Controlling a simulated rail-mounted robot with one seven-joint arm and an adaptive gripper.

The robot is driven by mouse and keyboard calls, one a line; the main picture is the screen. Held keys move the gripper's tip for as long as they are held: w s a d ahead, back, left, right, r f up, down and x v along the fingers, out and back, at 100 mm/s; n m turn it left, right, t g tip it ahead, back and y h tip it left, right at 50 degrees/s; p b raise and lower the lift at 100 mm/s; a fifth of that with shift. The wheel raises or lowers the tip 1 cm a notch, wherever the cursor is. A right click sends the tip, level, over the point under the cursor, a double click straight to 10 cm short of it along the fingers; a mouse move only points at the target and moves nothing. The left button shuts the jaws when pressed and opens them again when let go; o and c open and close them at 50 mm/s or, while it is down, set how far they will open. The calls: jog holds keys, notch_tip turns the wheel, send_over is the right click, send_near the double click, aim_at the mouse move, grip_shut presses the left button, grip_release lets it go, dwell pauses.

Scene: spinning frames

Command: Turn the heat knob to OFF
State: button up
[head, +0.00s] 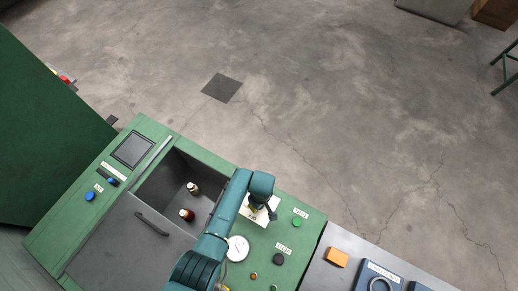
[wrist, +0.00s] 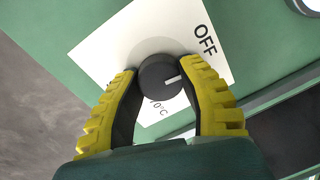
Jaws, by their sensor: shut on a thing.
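The heat knob (wrist: 157,76) is a round dark knob with a white pointer line, in the middle of the wrist view. It sits on a white label plate (wrist: 118,48), with OFF printed at upper right and a partly hidden °C mark below. The pointer line points right in the picture, a little below the word OFF. My gripper (wrist: 160,72) has its yellow-and-black fingers on both sides of the knob, shut on it. In the head view my gripper (head: 262,203) is over the plate (head: 257,217) and hides the knob.
The green panel (head: 290,247) also carries a green button (head: 298,223), a black knob (head: 278,258) and a round white gauge (head: 238,248). An open bin (head: 165,185) with two bottles lies to the left. A grey surface with an orange block (head: 337,257) is at right.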

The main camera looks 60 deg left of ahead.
jog(key=shift+s+f+n, duration=0.1)
jog(key=shift+f+n, duration=0.05)
jog(key=shift+n, duration=0.55)
jog(key=o, duration=1.2)
jog(key=shift+o, duration=0.2)
jog(key=shift+r, duration=0.2)
notch_tip(320, 180, up, 12)
jog(key=w, duration=0.1)
jog(key=shift+a+f, duration=0.15)
